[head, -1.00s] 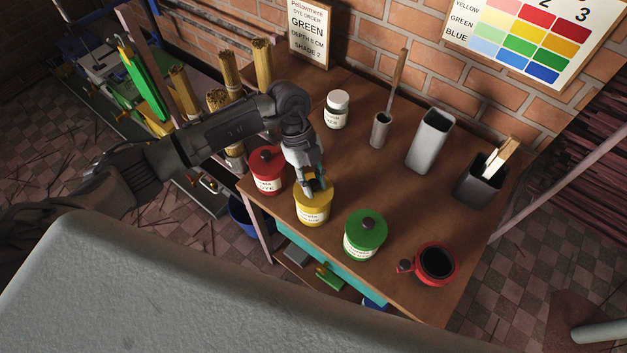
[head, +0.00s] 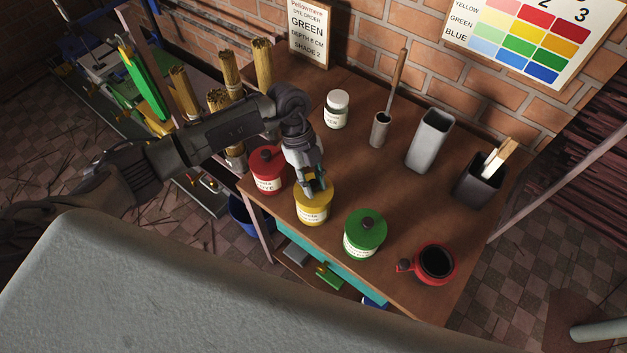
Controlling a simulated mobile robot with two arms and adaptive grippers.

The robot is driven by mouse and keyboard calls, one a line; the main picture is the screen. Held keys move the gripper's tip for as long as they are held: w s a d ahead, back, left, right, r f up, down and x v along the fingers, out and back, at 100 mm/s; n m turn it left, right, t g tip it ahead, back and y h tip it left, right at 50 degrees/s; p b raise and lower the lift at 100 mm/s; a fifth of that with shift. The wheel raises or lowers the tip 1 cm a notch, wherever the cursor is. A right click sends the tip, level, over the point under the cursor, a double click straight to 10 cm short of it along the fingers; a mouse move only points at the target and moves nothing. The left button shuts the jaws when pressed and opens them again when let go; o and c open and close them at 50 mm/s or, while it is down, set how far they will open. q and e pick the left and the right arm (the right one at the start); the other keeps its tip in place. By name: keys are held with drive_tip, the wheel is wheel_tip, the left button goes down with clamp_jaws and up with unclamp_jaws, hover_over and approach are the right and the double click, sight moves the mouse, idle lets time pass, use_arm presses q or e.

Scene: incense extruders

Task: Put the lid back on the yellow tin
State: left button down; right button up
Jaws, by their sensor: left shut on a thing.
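The yellow tin (head: 313,214) stands upright on the wooden table between a red tin and a green tin. A yellow lid (head: 325,194) shows at its top, under my left gripper. My left gripper (head: 313,190) points down over the tin, its fingers shut on the lid's knob, which the fingers hide. From this angle the lid appears to lie at the tin's rim; I cannot tell whether it is fully seated. My right gripper is not in view.
A red tin (head: 267,172) stands close on the left and a green tin (head: 364,234) on the right, both lidded. A red pot (head: 434,262) is near the front right edge. A white jar (head: 337,110), a grey vessel (head: 429,141) and a dark holder (head: 479,181) stand farther back.

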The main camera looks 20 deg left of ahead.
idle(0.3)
use_arm(q)
drive_tip(key=c, duration=0.9)
unclamp_jaws()
drive_tip(key=shift+o, duration=0.4)
drive_tip(key=o, duration=0.5)
drive_tip(key=shift+c, duration=0.2)
drive_tip(key=shift+r+p, duration=3.15)
drive_tip(key=shift+r, duration=0.35)
clamp_jaws()
